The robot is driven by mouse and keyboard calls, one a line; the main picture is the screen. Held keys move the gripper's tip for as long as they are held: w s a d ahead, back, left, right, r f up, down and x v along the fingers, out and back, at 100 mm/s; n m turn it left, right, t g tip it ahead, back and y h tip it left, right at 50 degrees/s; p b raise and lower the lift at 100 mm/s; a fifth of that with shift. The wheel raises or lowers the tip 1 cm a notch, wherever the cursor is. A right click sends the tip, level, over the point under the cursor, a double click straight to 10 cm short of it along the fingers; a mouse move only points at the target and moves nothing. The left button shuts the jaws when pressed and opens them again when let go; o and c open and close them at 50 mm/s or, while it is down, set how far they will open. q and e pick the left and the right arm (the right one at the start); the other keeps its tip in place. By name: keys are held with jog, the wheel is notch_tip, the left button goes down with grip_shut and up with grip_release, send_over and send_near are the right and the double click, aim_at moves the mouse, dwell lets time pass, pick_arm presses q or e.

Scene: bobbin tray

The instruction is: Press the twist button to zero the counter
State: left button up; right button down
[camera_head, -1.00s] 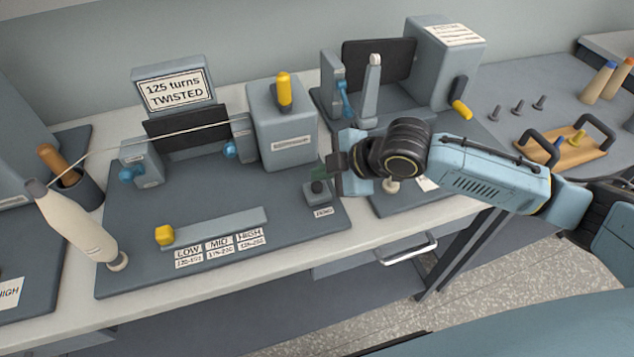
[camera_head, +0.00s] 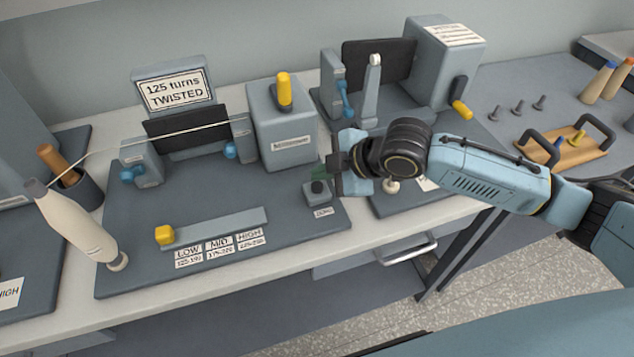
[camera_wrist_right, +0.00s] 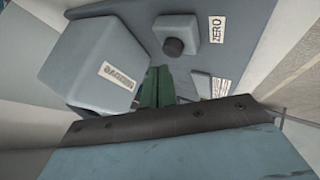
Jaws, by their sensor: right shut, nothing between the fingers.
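The twist button is a dark round cap (camera_head: 317,186) on a small grey box at the right front of the twisting station's base. In the right wrist view the dark button (camera_wrist_right: 173,46) shows clearly, with a white ZERO label (camera_wrist_right: 217,30) beside it. My right gripper (camera_head: 323,173) is just behind and slightly above the button in the head view. Its green fingers (camera_wrist_right: 157,88) are shut and empty, and appear apart from the button. The sign (camera_head: 174,91) reads "125 turns TWISTED". My left gripper is not in view.
A grey housing (camera_head: 288,134) with a yellow knob (camera_head: 284,89) stands behind the button. A thread runs from a pale bobbin (camera_head: 76,226) at left. A yellow slider (camera_head: 164,235) sits at front left. A second station (camera_head: 440,66) and a wooden tray (camera_head: 566,157) are at right.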

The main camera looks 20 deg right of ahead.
aim_at(322, 188)
jog(key=shift+f, duration=0.1)
jog(key=shift+f, duration=0.3)
jog(key=shift+f, duration=0.6)
dwell(1.0)
jog(key=shift+r, duration=0.1)
jog(key=shift+r+p, duration=0.9)
jog(key=shift+p, duration=0.35)
notch_tip(322, 188, up, 5)
jog(key=p, duration=0.5)
jog(key=shift+p, duration=0.35)
